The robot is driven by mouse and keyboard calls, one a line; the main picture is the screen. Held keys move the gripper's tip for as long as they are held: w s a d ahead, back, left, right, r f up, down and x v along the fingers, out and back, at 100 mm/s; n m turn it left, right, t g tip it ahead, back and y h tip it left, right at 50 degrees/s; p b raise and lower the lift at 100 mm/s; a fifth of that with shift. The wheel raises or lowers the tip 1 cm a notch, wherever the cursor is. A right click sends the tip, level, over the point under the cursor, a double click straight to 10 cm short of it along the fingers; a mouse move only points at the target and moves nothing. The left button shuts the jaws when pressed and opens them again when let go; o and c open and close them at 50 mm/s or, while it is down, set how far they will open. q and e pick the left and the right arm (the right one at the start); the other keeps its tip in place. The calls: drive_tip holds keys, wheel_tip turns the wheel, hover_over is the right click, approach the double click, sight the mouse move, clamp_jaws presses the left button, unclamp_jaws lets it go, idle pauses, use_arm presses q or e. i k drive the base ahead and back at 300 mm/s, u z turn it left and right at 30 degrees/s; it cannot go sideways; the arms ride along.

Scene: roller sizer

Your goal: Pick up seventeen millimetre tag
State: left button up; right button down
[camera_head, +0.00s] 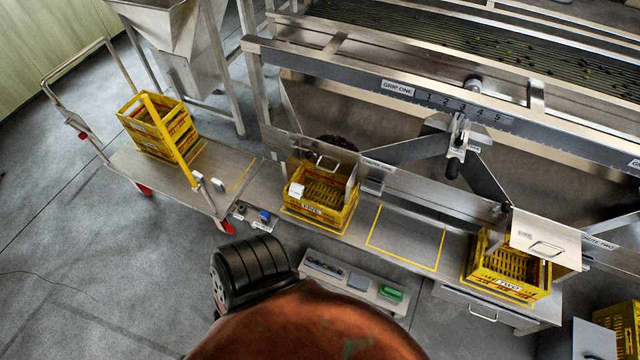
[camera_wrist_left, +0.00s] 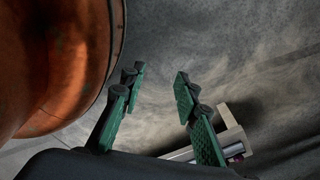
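I cannot pick out the seventeen millimetre tag, as no small print is legible. Small white tag-like pieces show in the head view: one on the middle yellow crate (camera_head: 296,190) and two at the trolley's near end, a left one (camera_head: 196,177) and a right one (camera_head: 217,185). A low bench tray (camera_head: 335,286) holds small dark, grey and green items too small to identify. My left gripper (camera_wrist_left: 159,74) is open and empty in the left wrist view, its green-padded fingers apart over grey floor. Its fingers do not show in the head view. My right gripper is out of view.
A trolley (camera_head: 140,170) with stacked yellow crates (camera_head: 158,127) stands at left. A shelf carries the middle crate (camera_head: 318,211) and right crate (camera_head: 507,279), with an empty yellow-outlined place (camera_head: 405,238) between. The steel sizer frame (camera_head: 440,100) rises behind. Floor at lower left is clear.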

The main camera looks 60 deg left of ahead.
sight(296, 190)
drive_tip(key=u, duration=0.35)
drive_tip(key=i, duration=0.7)
drive_tip(key=u, duration=0.7)
